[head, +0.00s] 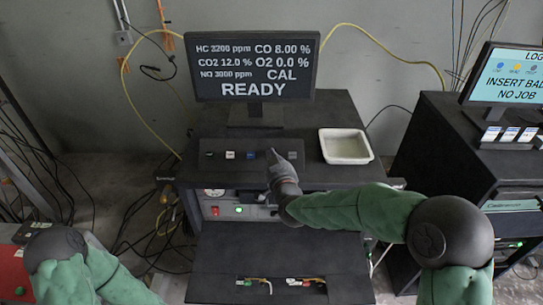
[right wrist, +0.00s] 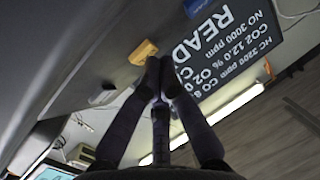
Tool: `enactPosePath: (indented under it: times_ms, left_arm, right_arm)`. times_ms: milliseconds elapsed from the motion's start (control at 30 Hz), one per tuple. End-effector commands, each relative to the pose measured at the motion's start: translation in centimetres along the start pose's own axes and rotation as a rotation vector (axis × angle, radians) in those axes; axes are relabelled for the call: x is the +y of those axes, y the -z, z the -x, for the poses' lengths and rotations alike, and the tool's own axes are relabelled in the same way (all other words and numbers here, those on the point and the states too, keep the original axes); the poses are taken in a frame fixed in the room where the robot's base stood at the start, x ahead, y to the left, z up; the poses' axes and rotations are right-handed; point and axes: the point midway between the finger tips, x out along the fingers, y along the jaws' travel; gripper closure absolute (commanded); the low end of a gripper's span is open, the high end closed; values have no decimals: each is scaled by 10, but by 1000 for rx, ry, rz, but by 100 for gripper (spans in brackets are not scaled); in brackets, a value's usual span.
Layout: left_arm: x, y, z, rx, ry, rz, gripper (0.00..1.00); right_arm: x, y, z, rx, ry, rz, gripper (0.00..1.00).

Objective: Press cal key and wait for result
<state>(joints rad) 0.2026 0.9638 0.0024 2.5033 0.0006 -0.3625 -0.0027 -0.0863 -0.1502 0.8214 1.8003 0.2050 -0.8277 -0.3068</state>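The key panel is a dark strip (head: 220,167) on the black cabinet top, below the monitor. A white key (head: 230,155) and a blue key (head: 251,155) show left of my right gripper (head: 272,160). In the right wrist view, the blue key (right wrist: 195,8), a yellow key (right wrist: 143,52) and a pale key (right wrist: 103,96) show. My right gripper (right wrist: 160,66) is shut and empty, its fingertips together close beside the yellow key; contact cannot be told. No key label is legible. The monitor (head: 252,66) reads gas values, "CAL" and "READY". My left gripper is out of view.
A white tray (head: 345,147) stands right of the keys. A second cabinet with a blue "INSERT BADGE"-type screen (head: 508,75), partly cut off, stands at right. Yellow and black cables hang at left. The cabinet top between keys and monitor is clear.

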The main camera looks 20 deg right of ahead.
Motion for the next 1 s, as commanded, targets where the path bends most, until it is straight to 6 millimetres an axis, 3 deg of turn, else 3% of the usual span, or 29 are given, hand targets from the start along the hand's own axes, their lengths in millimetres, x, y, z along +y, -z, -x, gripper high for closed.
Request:
enactPosePath:
  times_ms: [1000]
  left_arm:
    - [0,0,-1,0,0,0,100]
  right_arm:
    - [-1,2,2,-2,1,1,100]
